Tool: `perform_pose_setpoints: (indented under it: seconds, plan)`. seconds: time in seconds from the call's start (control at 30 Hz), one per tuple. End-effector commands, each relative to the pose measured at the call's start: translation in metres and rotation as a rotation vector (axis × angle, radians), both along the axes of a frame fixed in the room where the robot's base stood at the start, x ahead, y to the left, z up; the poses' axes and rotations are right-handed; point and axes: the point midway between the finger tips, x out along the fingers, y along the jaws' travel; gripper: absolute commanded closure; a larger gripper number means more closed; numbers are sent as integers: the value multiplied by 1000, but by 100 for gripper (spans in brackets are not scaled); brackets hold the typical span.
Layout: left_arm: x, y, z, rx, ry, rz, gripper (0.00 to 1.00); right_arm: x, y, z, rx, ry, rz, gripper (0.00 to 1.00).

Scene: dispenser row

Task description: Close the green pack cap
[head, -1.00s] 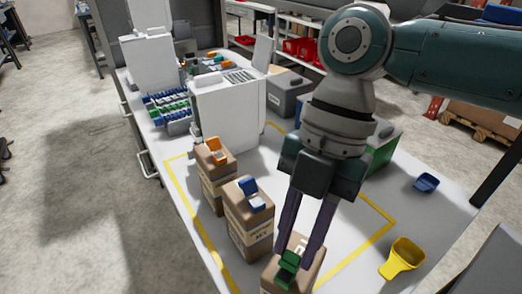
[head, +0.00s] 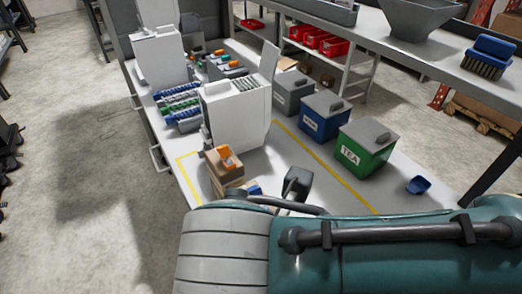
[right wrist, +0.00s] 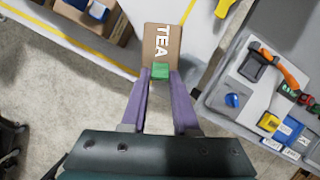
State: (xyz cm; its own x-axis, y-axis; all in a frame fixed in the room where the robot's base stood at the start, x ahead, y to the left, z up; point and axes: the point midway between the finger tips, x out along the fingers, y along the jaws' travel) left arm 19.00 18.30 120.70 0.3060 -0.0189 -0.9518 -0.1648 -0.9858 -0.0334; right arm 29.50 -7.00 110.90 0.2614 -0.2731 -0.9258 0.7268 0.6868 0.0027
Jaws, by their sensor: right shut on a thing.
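The green pack cap (right wrist: 160,71) shows in the right wrist view at the near end of a brown pack lettered TEA (right wrist: 162,42). My right gripper (right wrist: 161,76) has its two purple fingers on either side of the green cap and is shut on it. I cannot tell whether the cap's lid is fully down. In the head view my right arm crosses the lower part and hides the green pack, its cap and the fingers. My left gripper is in neither view.
A pack with an orange cap (head: 228,160) stands on the table, with a blue cap (head: 254,190) partly hidden beside it. Blue (head: 325,118) and green TEA (head: 366,148) bins stand behind. A blue scoop (head: 418,185) lies at right.

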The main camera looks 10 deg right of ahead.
Motion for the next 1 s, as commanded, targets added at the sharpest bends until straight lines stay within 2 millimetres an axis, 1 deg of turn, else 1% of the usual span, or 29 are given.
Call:
perform_pose_setpoints:
  seconds: [0.2,0.4,0.97,1.0]
  plan:
    - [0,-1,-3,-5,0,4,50,-4,3,-6,-96,-86,0,100]
    - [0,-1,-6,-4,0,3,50,-5,4,-8,-146,-133,0,100]
    - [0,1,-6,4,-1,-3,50,-6,4,-8,-169,-152,-2,100]
    - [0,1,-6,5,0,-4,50,-6,4,-8,-169,-152,-2,69]
